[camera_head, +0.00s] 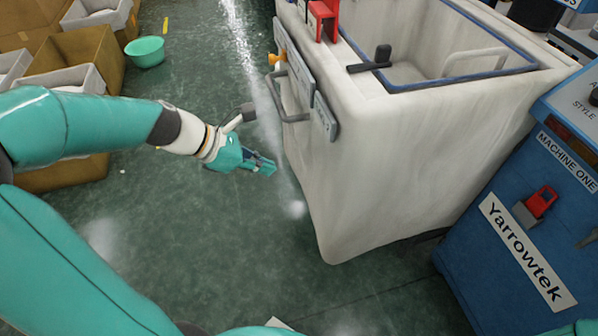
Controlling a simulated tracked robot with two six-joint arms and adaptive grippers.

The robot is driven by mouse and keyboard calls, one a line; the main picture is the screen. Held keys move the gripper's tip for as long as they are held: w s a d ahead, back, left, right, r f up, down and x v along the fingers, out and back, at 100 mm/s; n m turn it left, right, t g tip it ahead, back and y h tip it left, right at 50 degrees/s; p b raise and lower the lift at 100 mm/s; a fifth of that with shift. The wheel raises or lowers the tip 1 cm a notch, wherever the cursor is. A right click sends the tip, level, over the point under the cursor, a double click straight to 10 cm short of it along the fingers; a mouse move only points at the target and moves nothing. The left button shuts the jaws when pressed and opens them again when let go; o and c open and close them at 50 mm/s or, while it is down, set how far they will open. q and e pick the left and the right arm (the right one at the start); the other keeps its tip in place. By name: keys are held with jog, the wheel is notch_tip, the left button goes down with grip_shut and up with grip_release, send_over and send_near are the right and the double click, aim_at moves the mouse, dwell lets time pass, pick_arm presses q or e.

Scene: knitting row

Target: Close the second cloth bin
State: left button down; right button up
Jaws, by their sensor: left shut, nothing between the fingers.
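A large white cloth bin (400,160) stands at the upper right, with a blue-edged opening on top showing its empty-looking inside. Its front left side carries grey plates, a grey bar handle (287,108), an orange knob (276,58) and a red bracket (324,18). A dark handle (372,62) sits at the opening's near edge. I cannot tell whether this is the second bin. My left gripper (268,166) is shut and empty, left of the bin's side and below the bar handle, apart from it. My right gripper is not in view.
A blue machine (470,240) with a red switch (541,203) stands close at the right. Cardboard boxes (88,55) with grey trays line the left, beside a green bowl (145,50).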

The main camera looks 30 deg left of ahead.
aim_at(323, 179)
pick_arm(q)
jog(key=b+x, duration=0.1)
jog(key=x, duration=0.3)
jog(key=r+b+x, duration=0.1)
jog(key=x, duration=0.2)
jog(key=w+b+x, duration=0.1)
jog(key=x, duration=0.3)
jog(key=shift+w+d, duration=0.2)
jog(key=shift+d, duration=0.3)
jog(key=shift+w+d, duration=0.45)
jog(key=shift+w, duration=0.1)
